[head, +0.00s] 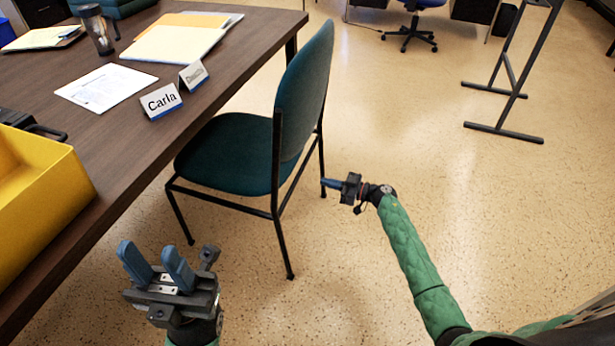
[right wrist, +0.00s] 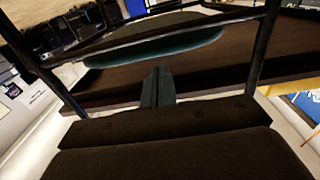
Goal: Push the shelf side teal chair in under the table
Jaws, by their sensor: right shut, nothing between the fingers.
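The teal chair (head: 235,155) stands upright beside the long side of the dark brown table (head: 140,165). Its seat front is close to the table edge, and its backrest (head: 305,90) faces away from the table. My right gripper (head: 328,183) is shut and empty, at the rear of the chair beside a back leg; I cannot tell whether it touches. In the right wrist view its fingers (right wrist: 158,86) are together, pointing towards the teal seat (right wrist: 165,47) between dark frame bars. My left gripper (head: 152,262) is open and empty, in front of the table's near end, apart from the chair.
On the table are a yellow bin (head: 40,200), a "Carla" name card (head: 161,101), papers (head: 105,87), folders (head: 175,42) and a tumbler (head: 97,30). A dark metal stand (head: 510,90) and a blue office chair (head: 410,30) are farther off. Floor behind the chair is clear.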

